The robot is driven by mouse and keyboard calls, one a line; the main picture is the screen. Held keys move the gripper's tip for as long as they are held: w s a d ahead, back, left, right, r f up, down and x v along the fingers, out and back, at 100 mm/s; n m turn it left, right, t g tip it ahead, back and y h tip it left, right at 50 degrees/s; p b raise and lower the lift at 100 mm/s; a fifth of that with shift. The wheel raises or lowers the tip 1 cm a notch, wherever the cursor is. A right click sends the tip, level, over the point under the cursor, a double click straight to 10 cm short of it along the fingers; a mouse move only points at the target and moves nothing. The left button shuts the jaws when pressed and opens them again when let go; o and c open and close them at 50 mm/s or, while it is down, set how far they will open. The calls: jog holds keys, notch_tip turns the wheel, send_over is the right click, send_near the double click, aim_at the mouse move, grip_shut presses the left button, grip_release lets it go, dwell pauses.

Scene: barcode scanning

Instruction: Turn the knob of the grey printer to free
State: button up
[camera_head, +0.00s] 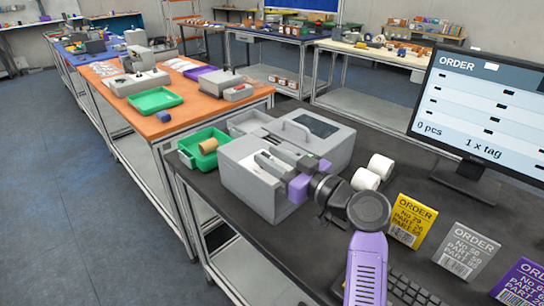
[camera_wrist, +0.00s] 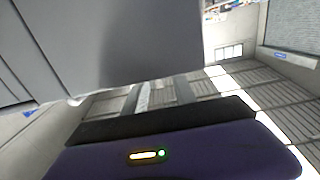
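The grey printer (camera_head: 245,185) stands on the black table in the head view, with its boxy body and raised cover behind my gripper. My gripper (camera_head: 268,163) reaches over the front part of the printer from the right. In the wrist view a large grey surface, likely the printer, fills the upper left, close to the camera. My two gripper fingers (camera_wrist: 160,95) show there as dark bars with a gap between them, so they look open. A small pale shape lies in that gap; I cannot tell what it is. I cannot make out the knob in either view.
A green bin (camera_head: 190,142) with a brown roll sits left of the printer. Two white rolls (camera_head: 373,172) stand to its right. Order cards (camera_head: 411,220), a keyboard (camera_head: 408,290) and a monitor (camera_head: 485,110) are further right. An orange table (camera_head: 160,122) stands behind to the left.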

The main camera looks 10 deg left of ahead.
grip_shut()
